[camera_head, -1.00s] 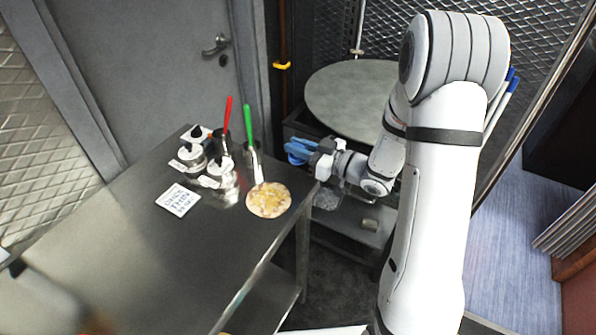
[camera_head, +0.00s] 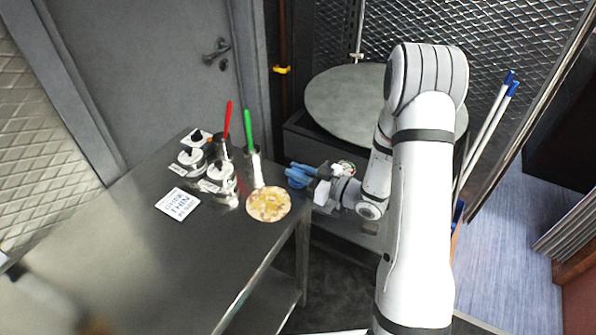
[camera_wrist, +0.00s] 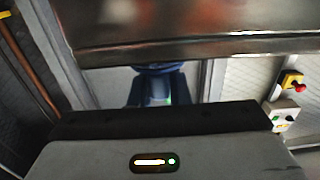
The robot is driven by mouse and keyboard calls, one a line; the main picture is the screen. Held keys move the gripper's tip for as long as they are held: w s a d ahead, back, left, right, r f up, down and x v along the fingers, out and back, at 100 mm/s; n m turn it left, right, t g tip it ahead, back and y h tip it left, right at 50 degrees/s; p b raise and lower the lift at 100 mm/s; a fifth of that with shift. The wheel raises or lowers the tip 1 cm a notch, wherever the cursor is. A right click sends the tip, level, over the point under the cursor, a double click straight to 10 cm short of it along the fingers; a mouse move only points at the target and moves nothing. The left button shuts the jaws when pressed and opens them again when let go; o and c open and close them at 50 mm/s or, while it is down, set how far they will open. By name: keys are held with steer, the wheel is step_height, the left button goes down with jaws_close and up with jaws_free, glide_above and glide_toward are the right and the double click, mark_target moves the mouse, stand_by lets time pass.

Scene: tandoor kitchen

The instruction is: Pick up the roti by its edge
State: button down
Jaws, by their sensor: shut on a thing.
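The roti (camera_head: 268,205) is a round, pale flatbread with yellow patches. It appears flat at the steel table's right edge in the head view. My gripper (camera_head: 297,176), with blue fingers, is just beyond the roti's upper right side, at the table edge. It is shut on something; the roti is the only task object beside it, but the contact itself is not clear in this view. In the wrist view the blue fingers (camera_wrist: 155,87) show small and dark below a metal edge, and the roti cannot be made out.
The steel table (camera_head: 150,255) carries a white printed card (camera_head: 178,204), lidded pots (camera_head: 219,177), and holders with a red-handled (camera_head: 228,120) and a green-handled tool (camera_head: 248,125). A large round grey top (camera_head: 350,95) stands behind my gripper. The table's front is mostly clear.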

steer(key=shift+f, duration=0.2)
steer(key=c, duration=1.4)
jaws_free()
steer(key=shift+o, duration=0.2)
steer(key=shift+r+p, duration=0.25)
steer(key=shift+p, duration=0.3)
